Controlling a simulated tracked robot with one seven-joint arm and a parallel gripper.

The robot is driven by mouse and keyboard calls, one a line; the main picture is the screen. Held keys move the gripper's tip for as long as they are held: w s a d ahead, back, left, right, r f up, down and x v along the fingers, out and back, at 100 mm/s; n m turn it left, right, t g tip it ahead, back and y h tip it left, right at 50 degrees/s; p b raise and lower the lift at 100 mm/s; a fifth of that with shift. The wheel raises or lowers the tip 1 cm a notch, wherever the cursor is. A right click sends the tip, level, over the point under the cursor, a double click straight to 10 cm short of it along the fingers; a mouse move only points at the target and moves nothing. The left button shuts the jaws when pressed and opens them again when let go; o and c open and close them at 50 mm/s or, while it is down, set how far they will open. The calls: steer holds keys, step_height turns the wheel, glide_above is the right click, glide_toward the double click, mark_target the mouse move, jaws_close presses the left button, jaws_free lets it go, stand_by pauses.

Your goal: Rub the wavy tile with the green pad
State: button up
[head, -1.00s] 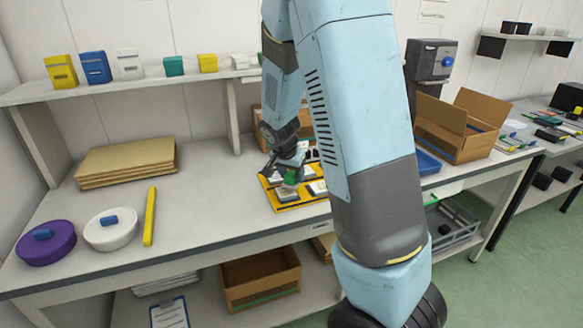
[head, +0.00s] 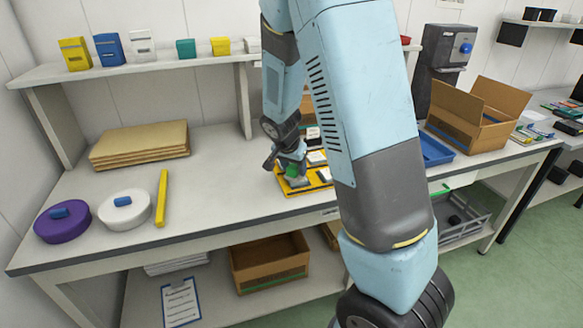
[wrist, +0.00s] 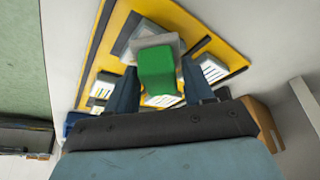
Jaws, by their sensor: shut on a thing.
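My gripper (wrist: 160,84) is shut on the green pad (wrist: 156,70), which sits between its two dark fingers in the wrist view. A pale grey block shows around the pad's far end; I cannot tell whether it belongs to the pad. A grey tile (wrist: 141,29) lies just beyond on the yellow board (wrist: 104,38). In the head view the green pad (head: 292,171) is low over the left part of the yellow board (head: 297,191). Contact with a tile is hidden. Several pale tiles with dark marks lie on the board; I cannot tell which is wavy.
My arm covers the board's right side in the head view. A blue tray (head: 434,151) and an open cardboard box (head: 470,135) stand to the right. Brown boards (head: 140,147), a yellow bar (head: 161,198) and two round lidded pots stand left. The bench between is clear.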

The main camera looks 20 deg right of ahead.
steer(key=shift+d, duration=0.65)
steer(key=shift+d+f, duration=0.1)
steer(key=shift+d, duration=0.75)
step_height(320, 180, up, 3)
steer(key=shift+s+f, duration=0.1)
steer(key=shift+f, duration=0.1)
steer(key=shift+a+r, duration=0.15)
steer(key=shift+r, duration=2.65)
